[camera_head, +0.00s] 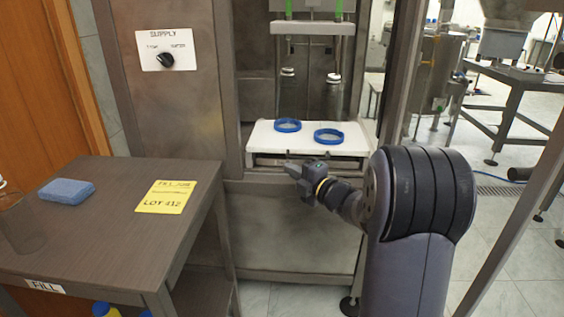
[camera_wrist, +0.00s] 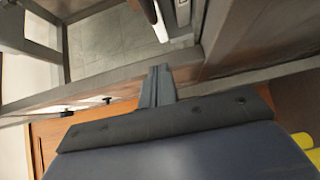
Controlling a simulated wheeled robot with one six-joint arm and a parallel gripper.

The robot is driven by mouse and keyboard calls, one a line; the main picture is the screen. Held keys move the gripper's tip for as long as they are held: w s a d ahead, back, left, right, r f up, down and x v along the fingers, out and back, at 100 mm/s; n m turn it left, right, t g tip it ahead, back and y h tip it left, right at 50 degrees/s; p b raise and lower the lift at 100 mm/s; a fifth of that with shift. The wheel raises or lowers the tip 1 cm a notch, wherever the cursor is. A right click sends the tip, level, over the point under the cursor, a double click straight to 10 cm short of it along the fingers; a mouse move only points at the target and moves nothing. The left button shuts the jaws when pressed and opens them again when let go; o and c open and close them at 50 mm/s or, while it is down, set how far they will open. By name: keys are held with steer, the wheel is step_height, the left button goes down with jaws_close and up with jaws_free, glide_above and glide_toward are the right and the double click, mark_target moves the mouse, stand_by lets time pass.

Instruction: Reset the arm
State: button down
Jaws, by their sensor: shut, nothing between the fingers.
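My gripper (camera_head: 291,169) is in front of the cap feeder machine, just below and in front of the white shelf (camera_head: 262,139). Its fingers are closed together with nothing held. In the wrist view the shut fingers (camera_wrist: 157,75) point up the picture, with floor tiles and metal frame parts beyond them. My gripper is apart from both caps.
A dark table (camera_head: 110,245) stands at the left with a blue sponge (camera_head: 66,191), a yellow lot note (camera_head: 165,197) and a clear vessel at its left edge. A supply knob (camera_head: 167,60) is on the machine panel. A metal post (camera_head: 520,190) stands right of my arm.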

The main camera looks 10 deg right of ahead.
steer(key=v, duration=0.2)
steer(key=shift+s+d, duration=0.1)
steer(key=shift+s, duration=0.2)
steer(key=shift+w, duration=0.15)
